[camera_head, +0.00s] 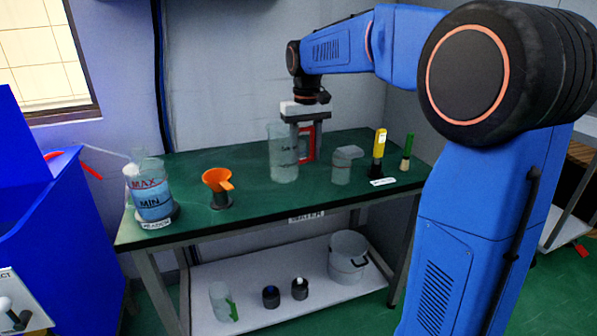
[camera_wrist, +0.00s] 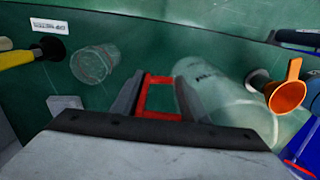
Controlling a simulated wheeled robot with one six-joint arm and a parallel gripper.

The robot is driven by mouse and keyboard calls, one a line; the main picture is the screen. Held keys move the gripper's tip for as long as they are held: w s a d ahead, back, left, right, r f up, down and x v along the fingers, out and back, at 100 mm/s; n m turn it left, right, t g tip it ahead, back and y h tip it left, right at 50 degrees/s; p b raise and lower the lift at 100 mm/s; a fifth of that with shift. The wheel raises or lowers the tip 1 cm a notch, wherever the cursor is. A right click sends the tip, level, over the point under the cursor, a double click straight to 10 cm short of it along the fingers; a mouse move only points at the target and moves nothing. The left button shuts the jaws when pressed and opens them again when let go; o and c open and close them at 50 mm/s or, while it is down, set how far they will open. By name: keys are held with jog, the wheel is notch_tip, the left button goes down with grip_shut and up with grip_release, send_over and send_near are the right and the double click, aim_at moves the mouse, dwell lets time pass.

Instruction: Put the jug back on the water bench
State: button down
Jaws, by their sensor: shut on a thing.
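The clear jug (camera_head: 283,158) with a red handle (camera_head: 308,145) is upright over the middle of the green-topped bench (camera_head: 255,208). My gripper (camera_head: 305,125) comes down from above and is shut on the red handle. In the wrist view, the fingers of my gripper (camera_wrist: 158,98) flank the red handle, and the clear jug (camera_wrist: 212,92) shows to their right. The jug's base is at or just above the bench top; I cannot tell if it touches.
On the bench stand a MAX/MIN container (camera_head: 152,200) and an orange funnel (camera_head: 218,183) at left, a small clear beaker (camera_head: 342,168) and a yellow-handled tool (camera_head: 379,145) at right. The lower shelf holds a bucket (camera_head: 347,260). A blue cabinet (camera_head: 50,220) stands left.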

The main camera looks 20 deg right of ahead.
aim_at(306, 128)
jog(key=shift+f, duration=2.6)
jog(key=shift+f, duration=0.1)
jog(key=c, duration=1)
grip_release()
jog(key=shift+c, duration=0.2)
notch_tip(306, 128, up, 12)
jog(key=shift+r, duration=0.15)
